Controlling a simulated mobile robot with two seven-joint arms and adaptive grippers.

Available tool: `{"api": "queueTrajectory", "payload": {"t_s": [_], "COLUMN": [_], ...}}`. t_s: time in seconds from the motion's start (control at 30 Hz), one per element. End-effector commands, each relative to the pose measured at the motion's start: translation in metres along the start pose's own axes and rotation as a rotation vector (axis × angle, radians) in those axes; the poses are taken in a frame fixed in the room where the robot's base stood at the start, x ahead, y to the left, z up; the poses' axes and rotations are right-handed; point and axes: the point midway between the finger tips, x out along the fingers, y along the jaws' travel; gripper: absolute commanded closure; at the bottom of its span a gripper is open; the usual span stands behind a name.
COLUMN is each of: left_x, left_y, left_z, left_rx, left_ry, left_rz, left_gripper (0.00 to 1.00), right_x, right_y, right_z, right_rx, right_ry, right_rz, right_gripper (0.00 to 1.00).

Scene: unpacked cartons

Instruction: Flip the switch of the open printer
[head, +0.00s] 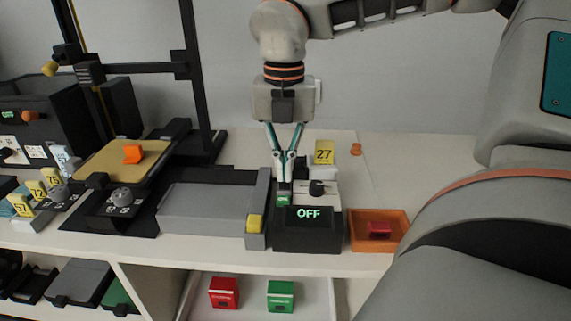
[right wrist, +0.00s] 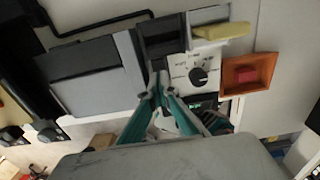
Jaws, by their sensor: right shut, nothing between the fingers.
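An open-frame printer (head: 100,160) stands at the left, with a tan bed (head: 112,163), an orange piece (head: 132,153) on it and a grey knob (head: 122,197) on its black base. A black and white box (head: 292,239) at the centre has a display (head: 308,213) reading "OFF", a black dial (head: 317,188) and a small green patch (head: 283,199). The dial shows in the right wrist view (right wrist: 198,76). My right gripper (head: 285,180) is shut and empty, tips down just above the green patch; I cannot tell if they touch. My left gripper is out of view.
A grey flat unit (head: 210,208) with a yellow block (head: 254,224) stands left of the box. An orange tray (head: 363,243) with a red piece (head: 379,229) is at its right. A yellow "27" tag (head: 324,152) stands behind. Red (head: 223,293) and green (head: 281,296) boxes sit below.

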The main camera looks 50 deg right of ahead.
Motion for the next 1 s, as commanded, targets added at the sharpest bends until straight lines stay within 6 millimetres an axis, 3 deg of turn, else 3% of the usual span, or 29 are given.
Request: {"api": "queueTrajectory", "payload": {"t_s": [0.6, 1.0], "left_x": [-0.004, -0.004], "left_y": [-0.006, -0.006], "left_z": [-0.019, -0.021], "left_rx": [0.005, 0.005], "left_ry": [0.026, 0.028], "left_rz": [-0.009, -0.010], "left_gripper": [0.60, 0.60], "right_x": [-0.047, -0.052], "right_y": [0.000, 0.000], "right_z": [0.000, 0.000], "right_rx": [0.001, 0.000], "right_ry": [-0.002, 0.000], "right_rz": [0.002, 0.000], "right_gripper": [1.00, 1.00]}}
